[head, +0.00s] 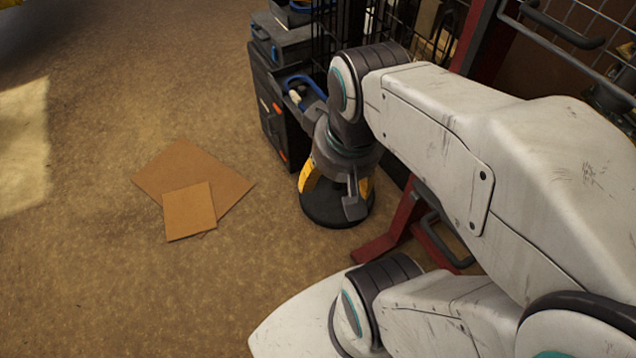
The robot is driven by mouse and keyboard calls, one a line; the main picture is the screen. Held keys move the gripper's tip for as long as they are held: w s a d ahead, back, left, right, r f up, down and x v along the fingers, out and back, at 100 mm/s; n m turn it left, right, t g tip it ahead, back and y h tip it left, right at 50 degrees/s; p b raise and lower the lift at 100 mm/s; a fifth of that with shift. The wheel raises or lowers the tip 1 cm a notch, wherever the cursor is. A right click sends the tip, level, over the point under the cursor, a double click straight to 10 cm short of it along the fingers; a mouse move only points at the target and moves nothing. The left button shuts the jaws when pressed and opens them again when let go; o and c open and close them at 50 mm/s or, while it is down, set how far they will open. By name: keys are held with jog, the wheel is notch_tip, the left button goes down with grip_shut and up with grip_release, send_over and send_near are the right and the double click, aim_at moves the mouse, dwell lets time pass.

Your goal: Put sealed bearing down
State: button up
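My gripper (336,196) hangs down from the end of my arm, right of the centre of the head view, with yellow and grey fingers. A round black object (335,214) shows directly beneath and between the fingers. I cannot tell whether it touches them or what it rests on. No sealed bearing can be made out for certain; one between the fingers would be hidden by the gripper body. How far the fingers are closed is unclear.
Two flat brown cardboard pieces (222,182) lie overlapping on the floor at left. A black toolbox (268,118) with blue items stands just behind the gripper. A red metal frame (392,226) and black wire mesh (326,45) are close by on the right. The left floor is open.

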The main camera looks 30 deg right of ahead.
jog(key=a+n, duration=0.1)
jog(key=s+a+f+n, duration=0.1)
jog(key=a, duration=0.1)
jog(key=shift+s+a+f+y, duration=0.1)
jog(key=shift+s+f+y, duration=0.1)
jog(key=shift+y, duration=0.1)
jog(key=shift+r+p, duration=0.5)
jog(key=shift+r, duration=0.1)
